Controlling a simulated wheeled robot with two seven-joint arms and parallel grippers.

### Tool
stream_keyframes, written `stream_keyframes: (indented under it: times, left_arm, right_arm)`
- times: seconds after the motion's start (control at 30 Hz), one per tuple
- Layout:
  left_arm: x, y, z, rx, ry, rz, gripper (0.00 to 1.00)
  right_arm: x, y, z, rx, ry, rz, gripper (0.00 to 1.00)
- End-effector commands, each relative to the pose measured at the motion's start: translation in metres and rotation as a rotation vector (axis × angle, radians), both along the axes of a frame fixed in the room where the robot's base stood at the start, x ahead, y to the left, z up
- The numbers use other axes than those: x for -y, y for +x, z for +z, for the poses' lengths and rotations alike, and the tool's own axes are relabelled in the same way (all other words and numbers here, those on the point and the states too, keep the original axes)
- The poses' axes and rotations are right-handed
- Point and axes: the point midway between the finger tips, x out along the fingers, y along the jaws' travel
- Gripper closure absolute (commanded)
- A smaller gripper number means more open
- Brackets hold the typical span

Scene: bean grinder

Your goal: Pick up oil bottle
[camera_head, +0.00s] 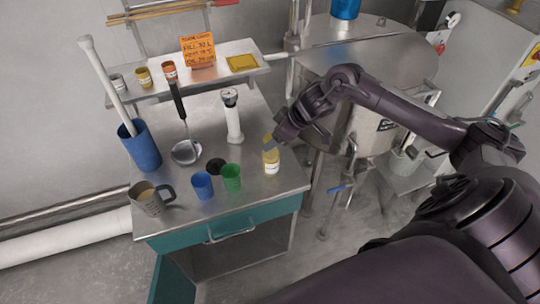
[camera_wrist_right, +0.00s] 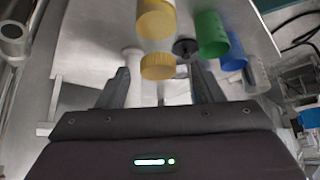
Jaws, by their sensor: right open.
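The oil bottle (camera_head: 271,160), small and yellow with a pale label, stands upright near the right edge of the metal table. It also shows in the right wrist view (camera_wrist_right: 157,22), with a yellow end (camera_wrist_right: 157,68) facing the gripper. My right gripper (camera_head: 270,143) is at the bottle's upper part in the head view. In the wrist view its fingers (camera_wrist_right: 159,86) are apart, one on each side of the line to the bottle. I cannot tell whether a finger touches it. My left gripper is not in view.
A green cup (camera_head: 232,178) and a blue cup (camera_head: 202,186) stand left of the bottle, with a black disc (camera_head: 215,165) behind. A white-handled tool (camera_head: 233,120) stands behind. A steel mug (camera_head: 150,199) is at the front left. A large steel vessel (camera_head: 370,65) stands to the right.

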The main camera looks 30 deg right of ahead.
Motion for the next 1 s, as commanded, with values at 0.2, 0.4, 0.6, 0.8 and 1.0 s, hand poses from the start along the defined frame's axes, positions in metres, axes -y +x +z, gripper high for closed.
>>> stream_keyframes:
  times: [0.2,0.4,0.6,0.8,1.0]
  left_arm:
    - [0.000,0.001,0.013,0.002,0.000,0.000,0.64]
    - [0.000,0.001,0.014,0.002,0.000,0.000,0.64]
    - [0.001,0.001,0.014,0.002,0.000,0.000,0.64]
    - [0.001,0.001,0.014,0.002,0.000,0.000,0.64]
    - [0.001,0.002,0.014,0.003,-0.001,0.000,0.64]
  right_arm:
    - [-0.007,0.015,-0.027,-0.001,0.004,-0.001,0.39]
    - [-0.010,0.021,-0.040,0.000,0.000,0.001,0.39]
    - [-0.010,0.021,-0.040,0.001,-0.001,0.002,0.42]
    - [-0.010,0.021,-0.040,0.001,-0.001,0.002,0.68]
    - [-0.010,0.021,-0.040,-0.001,-0.001,0.002,0.94]
